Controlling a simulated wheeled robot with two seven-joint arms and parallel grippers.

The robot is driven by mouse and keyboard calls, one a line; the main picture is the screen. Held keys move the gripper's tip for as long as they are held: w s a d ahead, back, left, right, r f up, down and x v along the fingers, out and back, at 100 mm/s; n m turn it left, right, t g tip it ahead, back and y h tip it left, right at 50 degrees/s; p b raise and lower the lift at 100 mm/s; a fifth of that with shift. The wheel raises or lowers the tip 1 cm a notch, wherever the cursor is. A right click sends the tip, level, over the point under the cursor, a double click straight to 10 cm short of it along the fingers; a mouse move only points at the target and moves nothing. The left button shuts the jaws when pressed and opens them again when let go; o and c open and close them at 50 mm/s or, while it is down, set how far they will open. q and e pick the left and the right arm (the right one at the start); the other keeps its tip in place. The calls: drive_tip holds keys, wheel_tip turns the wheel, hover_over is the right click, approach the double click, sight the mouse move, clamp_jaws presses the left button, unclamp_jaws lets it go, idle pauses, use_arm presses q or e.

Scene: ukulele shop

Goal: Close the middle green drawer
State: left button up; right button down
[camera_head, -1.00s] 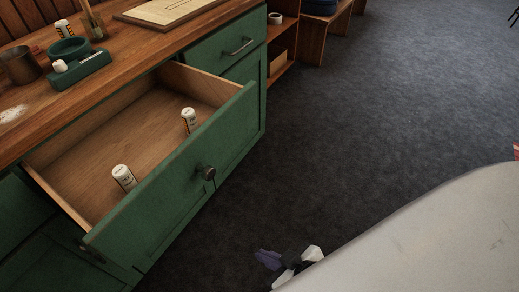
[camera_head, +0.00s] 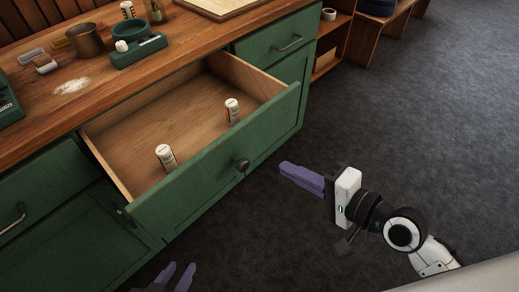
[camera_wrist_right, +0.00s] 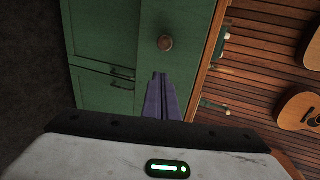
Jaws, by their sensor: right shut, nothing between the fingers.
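The middle green drawer (camera_head: 215,172) stands pulled out of the green cabinet, with a dark round knob (camera_head: 242,165) on its front. Two white bottles stand inside, one nearer (camera_head: 166,157) and one further back (camera_head: 232,111). My right gripper (camera_head: 285,168) has its purple fingers shut and empty, to the right of the drawer front and apart from it, pointing toward the knob. In the right wrist view the shut fingers (camera_wrist_right: 160,76) lie below the knob (camera_wrist_right: 165,43) in the picture. My left gripper (camera_head: 179,274) is low at the bottom edge, its two purple fingers apart.
The wooden countertop (camera_head: 190,38) above holds a copper cup (camera_head: 86,41), a green dish stand (camera_head: 138,50) and a board. A closed green drawer (camera_head: 277,45) is beyond the open one. Dark carpet (camera_head: 420,130) to the right is clear.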

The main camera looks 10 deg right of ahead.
approach(248, 146)
drive_tip(key=x, duration=0.5)
drive_tip(key=shift+w+f, duration=0.1)
drive_tip(key=shift+f, duration=0.15)
drive_tip(key=shift+w+a, duration=0.3)
drive_tip(key=shift+w, duration=0.05)
